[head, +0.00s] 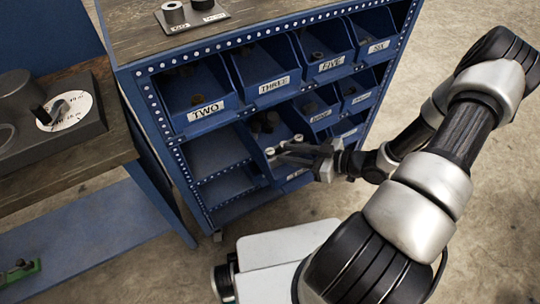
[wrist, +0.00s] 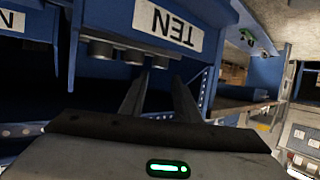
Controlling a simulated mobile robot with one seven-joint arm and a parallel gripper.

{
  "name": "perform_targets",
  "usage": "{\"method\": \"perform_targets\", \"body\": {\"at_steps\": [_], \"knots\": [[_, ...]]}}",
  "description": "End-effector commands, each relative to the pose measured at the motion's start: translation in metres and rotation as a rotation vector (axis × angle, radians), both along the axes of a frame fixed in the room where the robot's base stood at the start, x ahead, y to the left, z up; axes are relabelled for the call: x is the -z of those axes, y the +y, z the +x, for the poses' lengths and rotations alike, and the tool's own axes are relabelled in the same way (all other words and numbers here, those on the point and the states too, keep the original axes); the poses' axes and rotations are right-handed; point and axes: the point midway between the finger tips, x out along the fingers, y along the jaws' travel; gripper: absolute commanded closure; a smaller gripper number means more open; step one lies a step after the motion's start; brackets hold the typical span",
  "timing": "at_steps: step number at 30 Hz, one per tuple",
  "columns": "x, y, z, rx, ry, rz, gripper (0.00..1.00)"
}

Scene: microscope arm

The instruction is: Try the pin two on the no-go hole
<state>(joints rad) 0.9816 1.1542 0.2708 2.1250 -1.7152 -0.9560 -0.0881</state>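My gripper (head: 292,153) reaches into a lower bin of the blue rack, below the bin labelled THREE. In the wrist view its two fingers (wrist: 160,85) point into a bin labelled TEN (wrist: 168,22), shown upside down, with a gap between the tips. Several short grey cylinders (wrist: 130,56) sit around and beyond the tips; I see none clearly gripped. The bin labelled TWO (head: 207,110) is at the upper left of the rack and holds small dark parts. I cannot tell which part is pin two, and no hole is readably marked no-go.
A small plate (head: 193,23) with a light ring and a dark one lies on the rack top; its labels are unreadable. A grey block (head: 92,125) with a white marked disc and dark peg stands on the left bench. Open floor (head: 470,230) lies to the right.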

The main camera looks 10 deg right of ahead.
Motion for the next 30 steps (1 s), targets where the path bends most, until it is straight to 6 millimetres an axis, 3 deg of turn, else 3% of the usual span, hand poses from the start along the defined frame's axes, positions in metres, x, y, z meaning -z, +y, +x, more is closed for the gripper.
{"method": "perform_targets", "body": {"at_steps": [9, 17, 22, 30], "knots": [[0.021, 0.03, 0.025, -0.002, -0.001, 0.002, 0.71], [0.022, 0.033, 0.028, -0.001, 0.0, 0.0, 0.71], [0.022, 0.033, 0.028, -0.001, 0.0, 0.0, 0.98], [0.022, 0.033, 0.028, -0.001, 0.0, 0.0, 1.0]]}}
